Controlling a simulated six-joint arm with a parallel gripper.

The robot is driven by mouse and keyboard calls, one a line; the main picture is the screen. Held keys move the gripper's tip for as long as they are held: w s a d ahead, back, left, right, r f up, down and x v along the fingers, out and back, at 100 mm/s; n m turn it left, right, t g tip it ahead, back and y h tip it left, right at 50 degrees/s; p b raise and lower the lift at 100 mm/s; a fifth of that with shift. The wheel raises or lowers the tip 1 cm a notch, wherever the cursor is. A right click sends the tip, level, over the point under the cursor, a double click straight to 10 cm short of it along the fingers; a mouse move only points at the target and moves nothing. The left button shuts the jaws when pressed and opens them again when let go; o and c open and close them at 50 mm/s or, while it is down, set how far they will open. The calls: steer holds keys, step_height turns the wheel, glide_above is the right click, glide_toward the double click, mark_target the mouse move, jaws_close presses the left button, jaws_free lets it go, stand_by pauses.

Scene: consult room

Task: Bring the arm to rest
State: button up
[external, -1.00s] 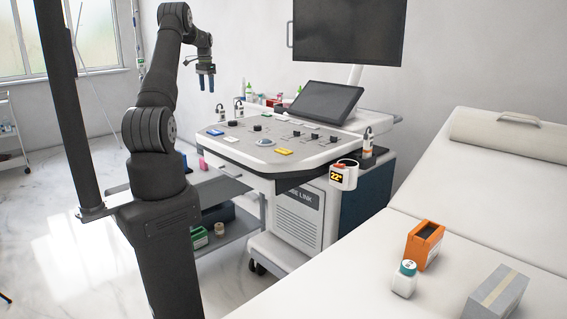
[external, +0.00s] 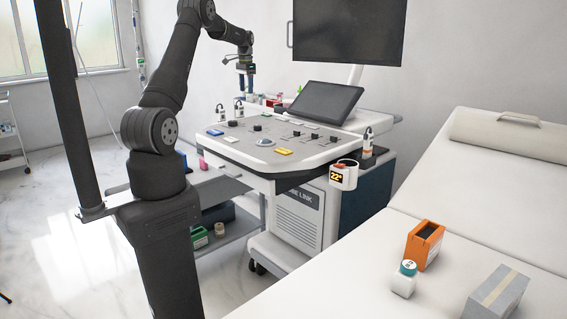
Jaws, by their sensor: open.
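My gripper (external: 246,84) is open, pointing down above the far left side of the ultrasound console (external: 225,150). Its fingers show dark blue and appear empty. My arm rises from its column at the left and bends over toward the console. The fingertips are near several small items at the console's back edge; from this angle I cannot tell the exact gap.
A large monitor (external: 348,30) hangs to the right of the gripper, with a tilted screen (external: 325,102) below it. On the exam bed (external: 340,262) are an orange box (external: 424,246), a white bottle (external: 404,280) and a grey box (external: 497,297). A warmer cup (external: 343,176) hangs at the console's side.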

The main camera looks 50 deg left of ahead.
steer(key=d, duration=0.1)
steer(key=w+d, duration=0.1)
steer(key=d, duration=0.1)
steer(key=shift+w, duration=0.15)
